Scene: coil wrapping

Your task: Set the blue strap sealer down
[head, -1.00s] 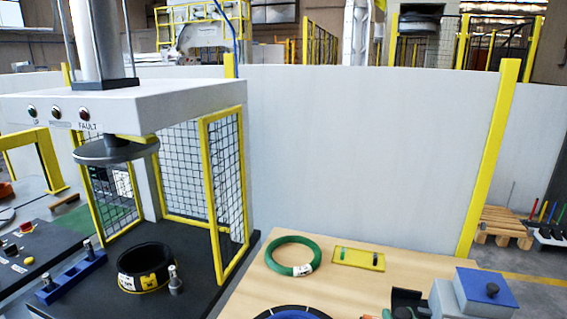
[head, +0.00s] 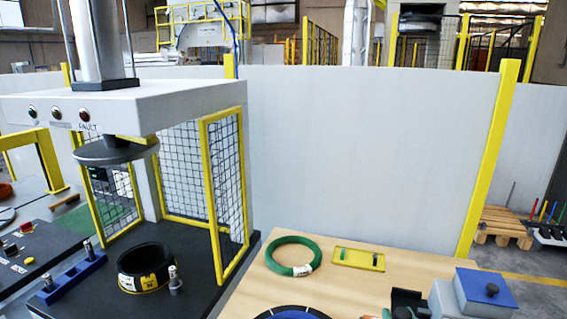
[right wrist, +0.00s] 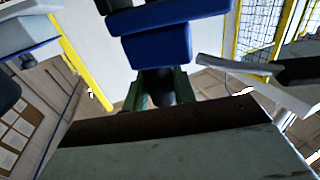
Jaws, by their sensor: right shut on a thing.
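The blue strap sealer (right wrist: 157,45) shows in the right wrist view as a blue block with a darker part above it in the picture. My right gripper (right wrist: 160,90) is shut on its dark handle, between dark green fingers. In the head view, dark parts (head: 406,299) at the bottom edge are at the place of my right gripper, largely cut off. I cannot tell there whether the sealer touches the table. My left gripper is not in view.
The wooden table (head: 345,290) holds a green coil (head: 293,256), a yellow plate (head: 358,259) and a blue disc (head: 293,314). A blue box with a dark knob (head: 487,292) is at the right. A black coil (head: 144,267) sits under the press (head: 117,151).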

